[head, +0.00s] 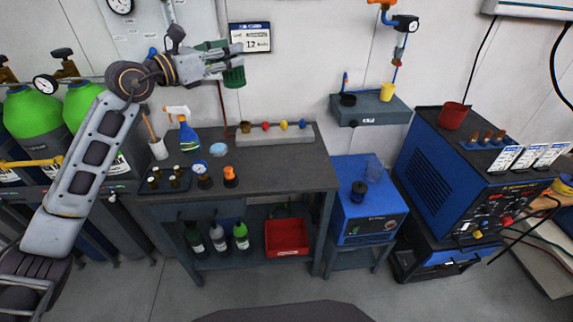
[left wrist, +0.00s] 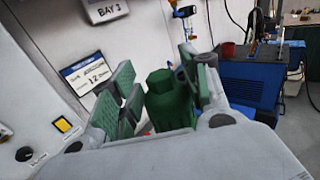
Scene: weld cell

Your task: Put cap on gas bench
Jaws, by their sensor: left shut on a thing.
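A dark green cap (head: 234,77) is held by my left gripper (head: 222,60), which is raised near the wall. In the left wrist view, the green cap (left wrist: 168,100) sits between the two green-padded fingers of my left gripper (left wrist: 155,95). The gas bench (head: 270,175) is a dark-topped bench with a lower shelf, standing below and apart from the cap. My right gripper is not in view.
Green gas cylinders (head: 32,115) stand left. The bench's right front is clear.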

